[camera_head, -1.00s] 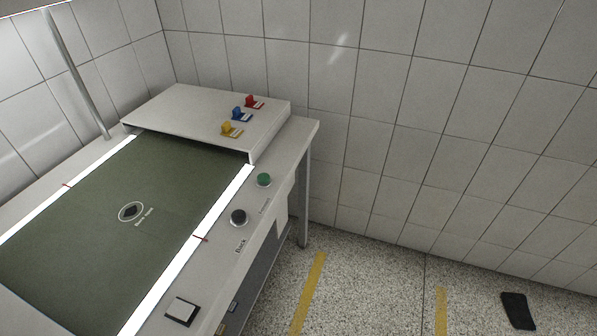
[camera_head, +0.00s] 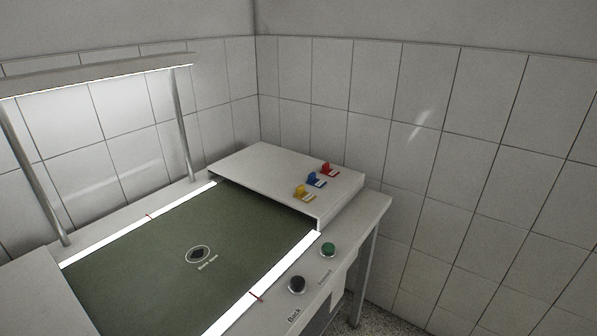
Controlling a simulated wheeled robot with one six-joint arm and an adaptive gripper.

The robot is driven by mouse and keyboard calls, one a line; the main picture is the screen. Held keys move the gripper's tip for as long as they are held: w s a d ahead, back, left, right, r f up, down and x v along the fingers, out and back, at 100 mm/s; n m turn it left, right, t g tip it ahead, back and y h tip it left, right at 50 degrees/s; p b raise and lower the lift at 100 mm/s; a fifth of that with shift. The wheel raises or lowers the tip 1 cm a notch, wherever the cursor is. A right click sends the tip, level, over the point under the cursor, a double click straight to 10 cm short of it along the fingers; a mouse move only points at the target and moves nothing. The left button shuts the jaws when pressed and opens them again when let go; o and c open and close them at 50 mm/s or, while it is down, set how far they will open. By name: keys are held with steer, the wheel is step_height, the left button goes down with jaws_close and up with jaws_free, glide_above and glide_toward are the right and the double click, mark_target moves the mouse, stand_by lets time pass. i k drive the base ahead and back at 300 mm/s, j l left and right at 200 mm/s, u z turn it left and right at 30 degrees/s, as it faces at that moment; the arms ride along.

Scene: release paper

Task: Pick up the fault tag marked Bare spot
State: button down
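Three small tags stand in a row on the white raised shelf (camera_head: 262,172) at the far end of the bench. They are a yellow tag (camera_head: 304,192), a blue tag (camera_head: 316,180) and a red tag (camera_head: 329,169), each with a pale label too small to read. I cannot tell which one is marked Bare spot. A dark diamond in a pale ring, with small lettering beside it that looks like "Bare spot", is a mark (camera_head: 201,254) on the green surface. My gripper is not in view.
The green surface (camera_head: 150,262) has bright strips along both sides. A green button (camera_head: 328,249) and a black button (camera_head: 297,284) sit on the front ledge. A lamp bar (camera_head: 100,78) on posts stands over the left side. Tiled walls close the corner behind.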

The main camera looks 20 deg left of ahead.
mark_target(312, 180)
steer(key=i+l+u, duration=0.15)
steer(key=i+u, duration=0.15)
steer(key=i, duration=0.15)
steer(key=i+l+u, duration=0.25)
steer(key=i, duration=0.25)
steer(key=i+l+u, duration=0.3)
steer(key=i+l, duration=0.05)
steer(key=i, duration=0.05)
